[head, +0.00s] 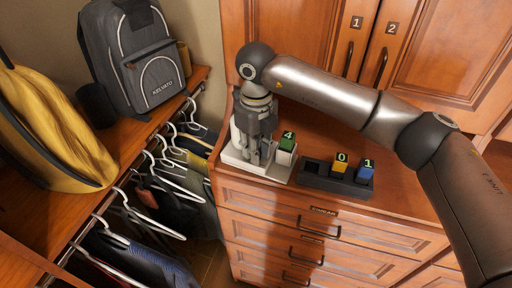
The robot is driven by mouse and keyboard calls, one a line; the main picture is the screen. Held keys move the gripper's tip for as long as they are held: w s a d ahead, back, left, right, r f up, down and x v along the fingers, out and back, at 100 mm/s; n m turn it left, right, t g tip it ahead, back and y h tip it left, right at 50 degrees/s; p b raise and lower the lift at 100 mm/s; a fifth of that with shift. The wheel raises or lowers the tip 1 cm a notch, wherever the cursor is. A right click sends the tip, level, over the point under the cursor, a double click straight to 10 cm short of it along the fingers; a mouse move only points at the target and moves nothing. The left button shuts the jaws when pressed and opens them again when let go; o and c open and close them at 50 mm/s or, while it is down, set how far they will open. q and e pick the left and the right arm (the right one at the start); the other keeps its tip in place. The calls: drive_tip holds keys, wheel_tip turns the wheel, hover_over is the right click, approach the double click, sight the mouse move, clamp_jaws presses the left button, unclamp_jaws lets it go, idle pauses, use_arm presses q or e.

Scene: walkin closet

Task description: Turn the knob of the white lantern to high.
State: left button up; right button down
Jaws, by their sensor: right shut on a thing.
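A white object (236,137), which seems to be the white lantern, stands at the left end of the wooden dresser top, mostly hidden behind my right gripper. No knob or setting mark can be made out. My right gripper (255,157) points down in front of it, over a white base (268,172). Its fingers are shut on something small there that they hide. A green block (287,142) marked 4 sits on the right end of the white base, close beside the fingers. My left gripper is not in view.
A dark tray (334,186) with a yellow block (340,163) and a blue block (365,170) lies to the right. Cabinet doors (440,55) rise behind. A grey backpack (140,60) and yellow bag (45,130) stand on the left shelf, above hanging clothes.

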drive_tip(key=shift+f+m+b, duration=0.25)
drive_tip(key=shift+m+b, duration=1.05)
drive_tip(key=shift+b, duration=0.5)
drive_tip(key=shift+r+m+b, duration=0.25)
drive_tip(key=shift+m+b, duration=0.5)
drive_tip(key=shift+m, duration=0.35)
drive_tip(key=c, duration=1.3)
unclamp_jaws()
drive_tip(key=shift+r, duration=0.15)
wheel_tip(320, 180, up, 12)
drive_tip(key=shift+f, duration=0.1)
drive_tip(key=shift+o, duration=0.2)
